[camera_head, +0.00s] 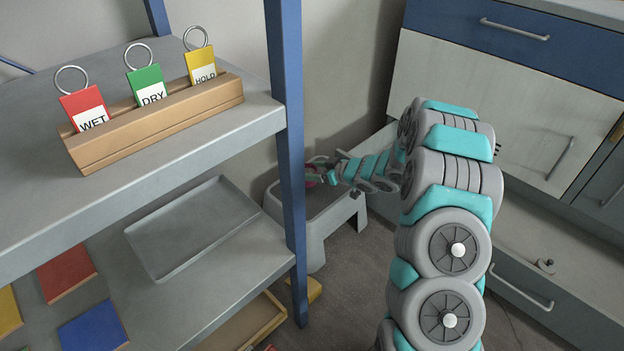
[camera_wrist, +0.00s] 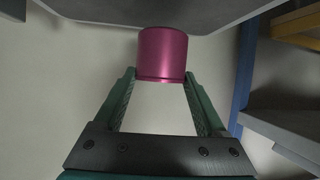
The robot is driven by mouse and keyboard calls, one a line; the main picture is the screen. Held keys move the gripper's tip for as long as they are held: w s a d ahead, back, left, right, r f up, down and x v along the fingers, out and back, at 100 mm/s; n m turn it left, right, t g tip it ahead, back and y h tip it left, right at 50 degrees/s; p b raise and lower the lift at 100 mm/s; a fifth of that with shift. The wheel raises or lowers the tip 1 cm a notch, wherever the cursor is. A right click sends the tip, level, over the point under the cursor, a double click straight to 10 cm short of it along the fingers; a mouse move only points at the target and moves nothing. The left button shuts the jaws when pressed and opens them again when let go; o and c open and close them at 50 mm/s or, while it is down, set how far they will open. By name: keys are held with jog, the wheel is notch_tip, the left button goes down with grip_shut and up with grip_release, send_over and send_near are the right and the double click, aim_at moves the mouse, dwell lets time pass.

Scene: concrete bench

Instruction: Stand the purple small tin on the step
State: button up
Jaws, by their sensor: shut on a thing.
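The purple small tin (camera_head: 310,179) is a short, plain cylinder, seen small and partly hidden behind the blue post in the head view. In the wrist view the tin (camera_wrist: 162,54) sits between the tips of my gripper (camera_wrist: 162,76), whose green fingers are shut on it. My gripper (camera_head: 322,172) reaches over the grey step (camera_head: 342,213), which stands on the floor behind the post. In the wrist view the step (camera_wrist: 205,14) fills the top edge, right by the tin's far end. I cannot tell whether tin and step touch.
A blue shelf post (camera_head: 287,150) stands close left of my gripper. The shelf unit holds a wooden rack (camera_head: 160,122) with red, green and yellow tags, and a grey tray (camera_head: 190,228) below. Drawers and cabinets (camera_head: 490,100) are at the right.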

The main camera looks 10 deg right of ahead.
jog(key=shift+f+b, duration=0.3)
jog(key=shift+f, duration=1.4)
jog(key=shift+d+f, duration=0.1)
jog(key=shift+f, duration=0.05)
jog(key=o, duration=1.5)
jog(key=shift+r, duration=0.2)
jog(key=p+v, duration=0.1)
jog(key=v, duration=1.1)
jog(key=shift+p, duration=0.35)
